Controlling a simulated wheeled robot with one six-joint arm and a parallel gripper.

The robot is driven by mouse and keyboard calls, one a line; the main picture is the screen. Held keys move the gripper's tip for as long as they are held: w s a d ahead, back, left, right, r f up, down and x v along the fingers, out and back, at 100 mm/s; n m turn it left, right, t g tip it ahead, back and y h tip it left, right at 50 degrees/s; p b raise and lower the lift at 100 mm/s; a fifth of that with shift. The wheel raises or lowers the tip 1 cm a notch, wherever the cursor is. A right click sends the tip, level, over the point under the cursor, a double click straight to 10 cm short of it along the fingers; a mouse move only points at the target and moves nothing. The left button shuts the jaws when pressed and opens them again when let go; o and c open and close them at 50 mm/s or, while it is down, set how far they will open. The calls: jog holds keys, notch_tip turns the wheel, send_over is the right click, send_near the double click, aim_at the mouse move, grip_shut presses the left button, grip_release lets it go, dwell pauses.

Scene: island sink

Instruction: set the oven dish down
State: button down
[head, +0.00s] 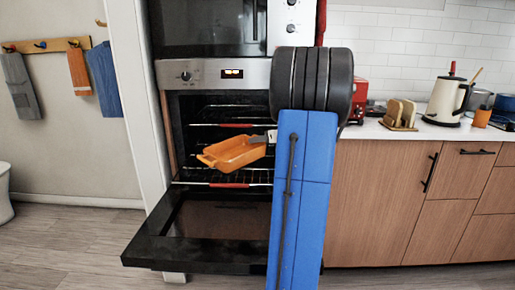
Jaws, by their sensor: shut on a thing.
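The orange oven dish (230,152) is in front of the oven's open cavity, between the upper and lower racks as seen in the head view. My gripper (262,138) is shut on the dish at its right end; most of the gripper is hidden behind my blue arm. The oven (205,75) has its door (205,228) folded down open. A lower wire rack (205,180) with a red front strip shows just below the dish. I cannot tell whether the dish touches the rack.
My blue arm covers the oven's right side. To the right, a counter (435,131) carries a kettle (446,100), a toast rack (400,114) and a red appliance (358,98). A white wall edge (132,100) stands close left of the oven. The floor at left is clear.

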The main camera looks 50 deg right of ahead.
jog(key=shift+w, duration=0.45)
jog(key=shift+w+f, duration=0.15)
jog(key=shift+f, duration=1.6)
jog(key=c, duration=1.2)
grip_release()
jog(key=shift+o, duration=0.2)
jog(key=v, duration=1.2)
